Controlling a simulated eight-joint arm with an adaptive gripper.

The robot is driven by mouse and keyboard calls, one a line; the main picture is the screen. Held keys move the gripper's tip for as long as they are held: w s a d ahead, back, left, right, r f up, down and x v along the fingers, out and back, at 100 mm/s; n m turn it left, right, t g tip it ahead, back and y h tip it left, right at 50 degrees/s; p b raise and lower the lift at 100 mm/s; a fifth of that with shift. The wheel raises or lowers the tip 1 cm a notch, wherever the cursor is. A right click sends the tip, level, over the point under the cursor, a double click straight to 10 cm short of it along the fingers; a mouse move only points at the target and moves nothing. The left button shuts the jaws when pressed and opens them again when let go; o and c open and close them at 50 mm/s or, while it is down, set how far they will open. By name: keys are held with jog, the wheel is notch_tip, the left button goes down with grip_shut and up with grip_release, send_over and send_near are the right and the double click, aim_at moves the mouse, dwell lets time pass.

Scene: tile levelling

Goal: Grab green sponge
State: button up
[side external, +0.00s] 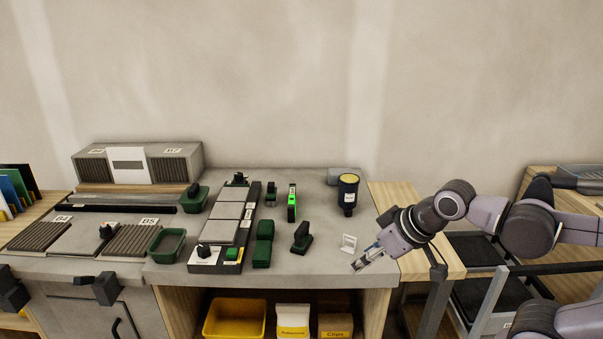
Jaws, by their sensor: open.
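Dark green blocks lie on the grey worktop right of the tile rack. The longer one (263,243) looks sponge-like, but I cannot tell for sure that it is the green sponge. A smaller bright green piece (232,254) sits at the rack's front end. My gripper (359,262) is open and empty at the worktop's front right, pointing down and left. It is well to the right of the green blocks and apart from them.
The tile rack (219,220) stands mid-worktop. A green tray (166,246) is at left.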

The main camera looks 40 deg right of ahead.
jog(key=w+r+m+g, duration=0.1)
jog(key=w+r+m, duration=0.1)
jog(key=w+r, duration=0.4)
jog(key=m+g+h, duration=0.3)
jog(key=m, duration=0.4)
send_over(266, 223)
jog(key=s+a, duration=0.3)
notch_tip(266, 223, down, 5)
jog(key=shift+w+d+f, duration=0.15)
jog(key=x, duration=0.4)
jog(key=shift+w+d+f, duration=0.1)
jog(key=shift+f, duration=0.05)
jog(key=shift+x, duration=3.2)
jog(key=shift+f, duration=0.1)
